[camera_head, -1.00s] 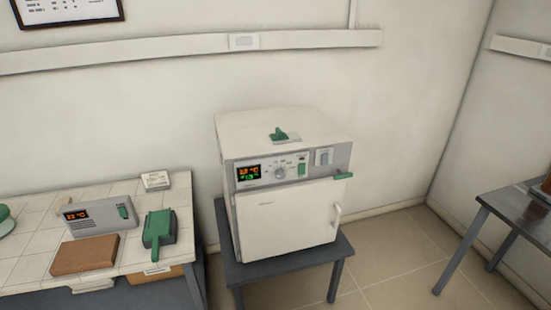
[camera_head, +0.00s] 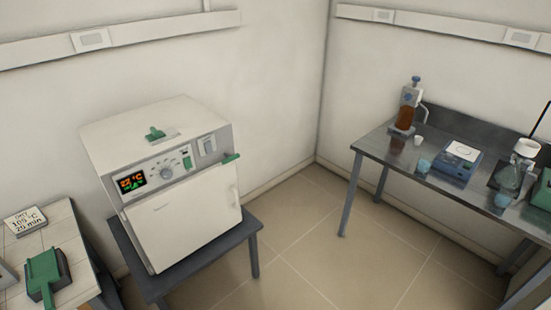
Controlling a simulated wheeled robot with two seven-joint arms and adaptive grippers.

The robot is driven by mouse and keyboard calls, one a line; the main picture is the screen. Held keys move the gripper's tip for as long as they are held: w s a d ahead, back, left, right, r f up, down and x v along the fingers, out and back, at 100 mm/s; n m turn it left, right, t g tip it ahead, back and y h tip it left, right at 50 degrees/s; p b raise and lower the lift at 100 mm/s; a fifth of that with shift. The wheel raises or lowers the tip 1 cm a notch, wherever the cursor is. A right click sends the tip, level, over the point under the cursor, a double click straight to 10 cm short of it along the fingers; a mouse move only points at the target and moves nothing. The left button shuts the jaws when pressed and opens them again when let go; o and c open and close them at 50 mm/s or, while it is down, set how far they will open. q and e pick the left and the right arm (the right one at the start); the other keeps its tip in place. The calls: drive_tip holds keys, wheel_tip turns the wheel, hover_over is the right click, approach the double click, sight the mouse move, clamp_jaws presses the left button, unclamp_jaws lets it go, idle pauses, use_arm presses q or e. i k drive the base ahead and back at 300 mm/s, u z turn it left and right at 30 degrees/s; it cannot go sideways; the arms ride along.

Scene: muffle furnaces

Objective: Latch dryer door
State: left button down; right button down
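The dryer (camera_head: 165,180) is a white box oven on a small dark table left of centre. Its door (camera_head: 187,227) covers the front and appears closed or nearly so; I cannot tell if it is fully flush. A pale vertical handle (camera_head: 236,197) is at the door's right edge. The control panel has a lit display (camera_head: 132,181), a knob and a green switch. Neither of my grippers is in view.
The dryer's dark table (camera_head: 252,226) stands on open tiled floor (camera_head: 320,240). At right, a metal bench (camera_head: 380,148) holds a bottle dispenser (camera_head: 408,105), a blue balance (camera_head: 458,160) and glassware. At left, a tiled bench (camera_head: 62,226) holds a sign card (camera_head: 25,220) and a green-handled item (camera_head: 47,275).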

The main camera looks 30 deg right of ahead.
sight(236, 156)
drive_tip(key=z, duration=0.7)
drive_tip(key=i, duration=0.85)
drive_tip(key=u, duration=0.8)
